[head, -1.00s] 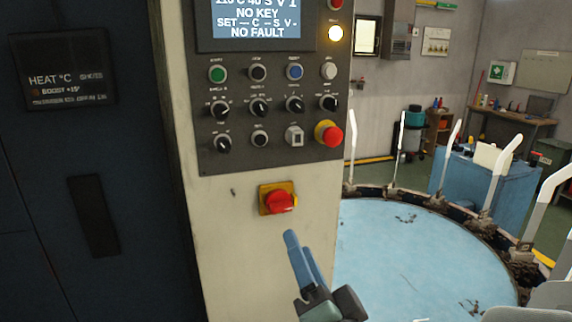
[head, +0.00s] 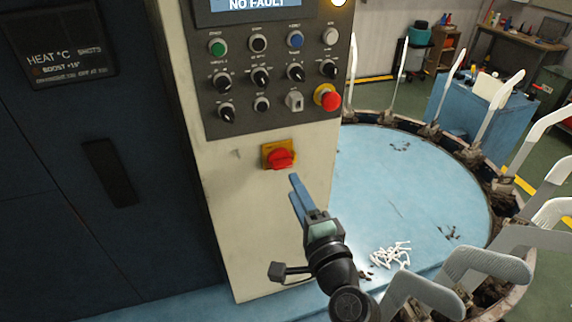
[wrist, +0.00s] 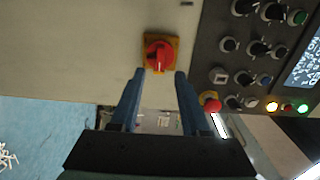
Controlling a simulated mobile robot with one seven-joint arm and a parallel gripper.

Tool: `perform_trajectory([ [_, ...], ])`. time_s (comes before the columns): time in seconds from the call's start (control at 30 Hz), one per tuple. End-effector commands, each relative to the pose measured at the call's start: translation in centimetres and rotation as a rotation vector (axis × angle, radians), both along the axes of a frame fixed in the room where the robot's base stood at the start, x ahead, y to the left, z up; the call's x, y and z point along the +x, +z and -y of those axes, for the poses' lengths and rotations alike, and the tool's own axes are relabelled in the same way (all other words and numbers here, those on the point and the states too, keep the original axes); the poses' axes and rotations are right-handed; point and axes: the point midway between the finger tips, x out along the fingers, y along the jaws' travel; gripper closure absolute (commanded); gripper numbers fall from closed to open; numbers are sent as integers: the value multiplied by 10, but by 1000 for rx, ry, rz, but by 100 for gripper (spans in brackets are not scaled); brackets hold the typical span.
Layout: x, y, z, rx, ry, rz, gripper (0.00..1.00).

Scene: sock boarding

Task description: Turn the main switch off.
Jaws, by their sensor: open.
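The main switch (head: 280,158) is a red rotary knob on a yellow square plate, low on the cream panel column below the dark control panel. In the wrist view the main switch (wrist: 158,56) is just beyond the fingertips, roughly midway between them, and its red handle shows a small white mark. My gripper (head: 296,184) has blue fingers and is just below and right of the switch in the head view. In the wrist view my gripper (wrist: 160,73) is open with nothing between the fingers. I cannot tell whether a fingertip touches the plate.
The control panel (head: 265,70) above carries several knobs, buttons and a red emergency stop (head: 327,97). A round blue table (head: 420,180) with upright white sock boards (head: 495,105) lies to the right. White scraps (head: 390,256) lie on it. A dark cabinet (head: 90,220) stands left.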

Motion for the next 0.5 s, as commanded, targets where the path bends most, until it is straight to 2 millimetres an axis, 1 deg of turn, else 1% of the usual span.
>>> perform_trajectory([
  [0.03, 9, 3, -3, 0, 2, -1, 54],
  [0.2, 36, 3, -12, -2, 2, 1, 54],
  [0.4, 55, 1, -18, -2, 0, 2, 54],
  [0.5, 60, 1, -19, -2, 0, 1, 54],
])
